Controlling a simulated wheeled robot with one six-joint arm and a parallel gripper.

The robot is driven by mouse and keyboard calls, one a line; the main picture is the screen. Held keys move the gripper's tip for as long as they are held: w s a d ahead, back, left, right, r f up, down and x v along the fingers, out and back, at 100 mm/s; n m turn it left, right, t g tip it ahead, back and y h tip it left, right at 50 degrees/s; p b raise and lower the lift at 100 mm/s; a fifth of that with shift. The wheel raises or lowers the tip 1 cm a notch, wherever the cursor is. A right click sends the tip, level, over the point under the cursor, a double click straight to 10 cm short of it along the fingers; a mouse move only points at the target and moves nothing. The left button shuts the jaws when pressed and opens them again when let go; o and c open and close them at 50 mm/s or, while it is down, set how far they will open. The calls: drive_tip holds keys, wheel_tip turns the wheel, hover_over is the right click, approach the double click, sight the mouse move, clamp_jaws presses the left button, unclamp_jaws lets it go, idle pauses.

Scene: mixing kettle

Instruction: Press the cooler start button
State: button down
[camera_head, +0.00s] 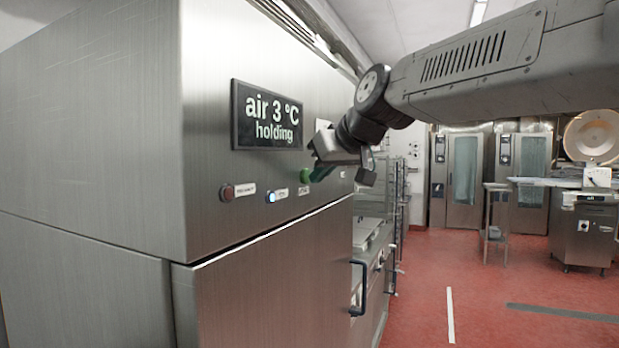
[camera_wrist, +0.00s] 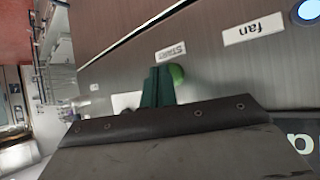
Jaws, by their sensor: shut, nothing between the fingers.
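The cooler (camera_head: 90,130) is a tall brushed-steel cabinet at the left of the head view. Its green button (camera_head: 305,175) sits right of the blue-lit button, above a small label that is hard to read there. In the wrist view the green button (camera_wrist: 177,74) shows beside a label reading "START" (camera_wrist: 171,52), upside down. My gripper (camera_head: 315,173) is shut and empty, with dark green fingers (camera_wrist: 157,85) at the button's edge, partly hiding it. I cannot tell whether the fingertips touch it.
The cooler's display (camera_head: 267,116) reads "air 3 °C holding". A red button (camera_head: 227,192) and a blue-lit button (camera_head: 270,198) sit left of the green one. A door handle (camera_head: 358,288) juts out at the lower right. Red floor (camera_head: 420,300) is open to the right.

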idle(0.5)
drive_tip(key=shift+s+d, duration=0.25)
drive_tip(key=shift+d, duration=0.45)
drive_tip(key=d, duration=0.1)
drive_tip(key=s+d, duration=0.1)
drive_tip(key=d, duration=0.2)
drive_tip(key=shift+s+d, duration=0.35)
idle(0.5)
